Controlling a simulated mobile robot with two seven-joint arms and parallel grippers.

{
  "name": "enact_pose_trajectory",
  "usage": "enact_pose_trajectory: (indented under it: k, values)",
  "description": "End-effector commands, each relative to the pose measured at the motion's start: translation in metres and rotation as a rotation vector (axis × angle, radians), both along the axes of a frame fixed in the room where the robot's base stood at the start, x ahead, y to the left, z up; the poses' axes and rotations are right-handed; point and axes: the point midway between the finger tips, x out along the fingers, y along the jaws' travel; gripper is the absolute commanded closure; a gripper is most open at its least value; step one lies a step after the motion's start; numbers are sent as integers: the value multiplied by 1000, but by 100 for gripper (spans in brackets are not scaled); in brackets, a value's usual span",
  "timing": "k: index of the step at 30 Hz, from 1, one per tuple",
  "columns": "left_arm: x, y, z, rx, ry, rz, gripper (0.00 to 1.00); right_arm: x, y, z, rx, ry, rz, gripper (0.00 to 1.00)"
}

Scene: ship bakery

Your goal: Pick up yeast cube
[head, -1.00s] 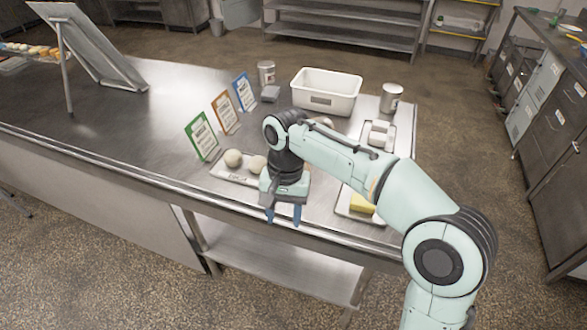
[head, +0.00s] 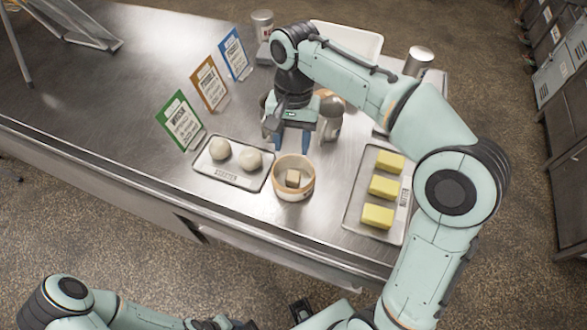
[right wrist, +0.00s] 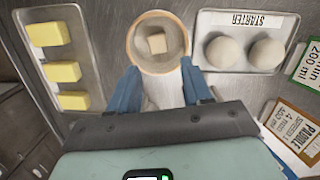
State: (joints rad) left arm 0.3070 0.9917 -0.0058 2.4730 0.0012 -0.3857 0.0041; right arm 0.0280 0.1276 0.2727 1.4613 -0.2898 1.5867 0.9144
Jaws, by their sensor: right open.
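The yeast cube (head: 293,178) is a small tan block. It lies inside a round bowl with a light wooden-coloured rim (head: 308,188) near the table's front edge. The cube also shows in the right wrist view (right wrist: 156,43), inside the bowl (right wrist: 142,62). My right gripper (head: 291,143) is open with blue fingers pointing down, just behind the bowl in the head view. In the right wrist view its fingertips (right wrist: 159,72) sit apart at the near side of the bowl, with nothing between them. Part of my left arm shows at the bottom left; its gripper does not show clearly.
A tray with two dough balls (head: 233,179) labelled STARTER is left of the bowl. A tray with three yellow butter blocks (head: 352,216) is right. Green (head: 180,122), orange (head: 209,84) and blue (head: 234,55) cards stand behind. A metal can (head: 330,118) stands close to the right gripper.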

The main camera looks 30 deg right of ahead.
Motion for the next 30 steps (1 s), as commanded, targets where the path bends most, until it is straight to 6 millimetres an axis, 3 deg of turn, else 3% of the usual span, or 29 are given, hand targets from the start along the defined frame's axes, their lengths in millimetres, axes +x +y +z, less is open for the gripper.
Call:
enact_pose_trajectory:
  k: [3, 9, 16, 24, 30]
  values:
    - [-6, 0, -11, 1, 8, 0, 57, -5, 2, -28, -1, 7, 0, 51]
    - [-10, 0, -19, 1, 11, 0, 57, -8, 4, -60, -1, 6, 0, 51]
    - [-11, 0, -21, 0, 12, 0, 57, -9, 5, -75, 0, 4, -1, 51]
    - [-14, 0, -27, 0, 16, 0, 57, -10, 2, -114, -1, 3, 0, 51]
    - [-14, 0, -28, 0, 16, 0, 57, -11, 4, -121, -1, 1, 0, 51]
